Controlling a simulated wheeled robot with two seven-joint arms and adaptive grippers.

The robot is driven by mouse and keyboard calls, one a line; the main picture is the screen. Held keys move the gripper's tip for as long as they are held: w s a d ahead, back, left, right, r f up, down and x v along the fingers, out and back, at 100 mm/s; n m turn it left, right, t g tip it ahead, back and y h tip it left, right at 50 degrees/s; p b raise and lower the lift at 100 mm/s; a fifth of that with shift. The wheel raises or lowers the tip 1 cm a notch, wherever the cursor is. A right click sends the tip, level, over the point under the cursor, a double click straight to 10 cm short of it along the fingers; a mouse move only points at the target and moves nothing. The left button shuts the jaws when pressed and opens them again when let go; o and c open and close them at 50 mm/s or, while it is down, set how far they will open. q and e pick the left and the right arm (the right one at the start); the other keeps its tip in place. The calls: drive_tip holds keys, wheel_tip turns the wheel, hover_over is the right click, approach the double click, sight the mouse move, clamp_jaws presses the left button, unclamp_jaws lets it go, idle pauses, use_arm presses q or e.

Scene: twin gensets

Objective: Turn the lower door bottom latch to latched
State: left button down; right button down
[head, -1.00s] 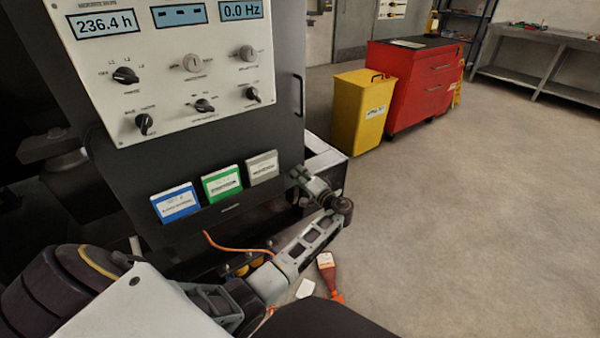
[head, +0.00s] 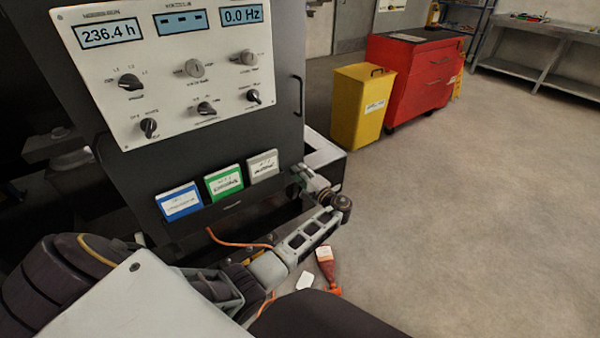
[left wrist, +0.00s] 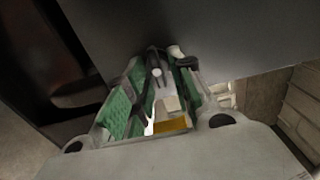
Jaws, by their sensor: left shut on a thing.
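The dark grey door panel (head: 200,150) of the genset cabinet fills the left of the head view. My left gripper (head: 299,174) is at its lower right edge, small and partly hidden by my wrist. In the left wrist view my left gripper (left wrist: 164,68), with green-padded fingers, is closed on a small dark part with a pale round end, which I take to be the bottom latch (left wrist: 157,73). The fingers hide most of the latch, so its turn angle cannot be read. My right gripper is not in view.
A control panel (head: 170,108) and blue, green and grey document holders (head: 224,182) are on the cabinet. A yellow bin (head: 360,105) and red tool cabinet (head: 410,80) stand behind. A red bottle-like object (head: 325,262) is on the floor below. The floor at right is clear.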

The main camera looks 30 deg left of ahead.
use_arm(q)
drive_tip(key=c, duration=1.4)
unclamp_jaws()
drive_tip(key=shift+c, duration=0.2)
drive_tip(key=v, duration=1.2)
drive_tip(key=shift+f, duration=0.1)
